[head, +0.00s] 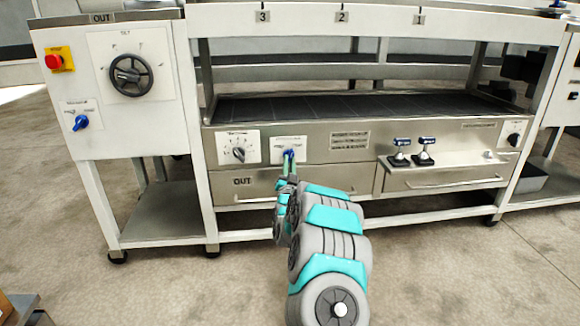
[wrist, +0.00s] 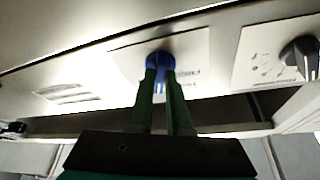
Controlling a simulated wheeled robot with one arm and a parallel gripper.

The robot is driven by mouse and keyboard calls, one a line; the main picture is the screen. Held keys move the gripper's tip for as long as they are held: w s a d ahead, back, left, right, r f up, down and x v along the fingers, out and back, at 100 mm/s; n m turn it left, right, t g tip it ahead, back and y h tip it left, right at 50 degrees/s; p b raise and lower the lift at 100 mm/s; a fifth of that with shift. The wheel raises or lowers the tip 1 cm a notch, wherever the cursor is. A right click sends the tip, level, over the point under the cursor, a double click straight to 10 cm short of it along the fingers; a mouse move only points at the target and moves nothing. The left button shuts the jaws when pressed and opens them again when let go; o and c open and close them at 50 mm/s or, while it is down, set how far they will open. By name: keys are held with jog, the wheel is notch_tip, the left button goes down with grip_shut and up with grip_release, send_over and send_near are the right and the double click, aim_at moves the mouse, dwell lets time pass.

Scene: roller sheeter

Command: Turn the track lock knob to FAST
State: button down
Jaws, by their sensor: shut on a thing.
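The blue knob (head: 289,153) sits on a white label plate (head: 278,150) on the machine's front panel; I take it to be the track lock knob. In the wrist view the knob (wrist: 160,60) is between the two green fingers of my gripper (wrist: 161,80), which is shut on it. The lettering on the plate is too small or too hidden to read, so I cannot tell which mark the knob points to. In the head view my gripper (head: 289,164) reaches the knob from below and in front, with my arm partly hiding it.
A black dial (head: 239,153) on its own plate is just left of the knob. Another blue knob (head: 81,123), a black handwheel (head: 130,75) and a red button (head: 53,61) are on the left cabinet. Drawer handles lie below.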

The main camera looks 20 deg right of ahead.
jog(key=shift+a+r+m+g+h+b, duration=0.1)
jog(key=shift+m+g+h+b, duration=0.4)
jog(key=shift+m, duration=1.05)
jog(key=shift+a+m+g+h+b, duration=0.1)
jog(key=shift+m+g+h+b, duration=0.4)
jog(key=shift+m, duration=1.05)
jog(key=shift+g, duration=0.3)
jog(key=c, duration=0.9)
grip_release()
jog(key=shift+o, duration=0.2)
jog(key=v, duration=0.7)
jog(key=shift+s+p, duration=0.25)
jog(key=shift+p, duration=0.2)
jog(key=shift+a, duration=0.15)
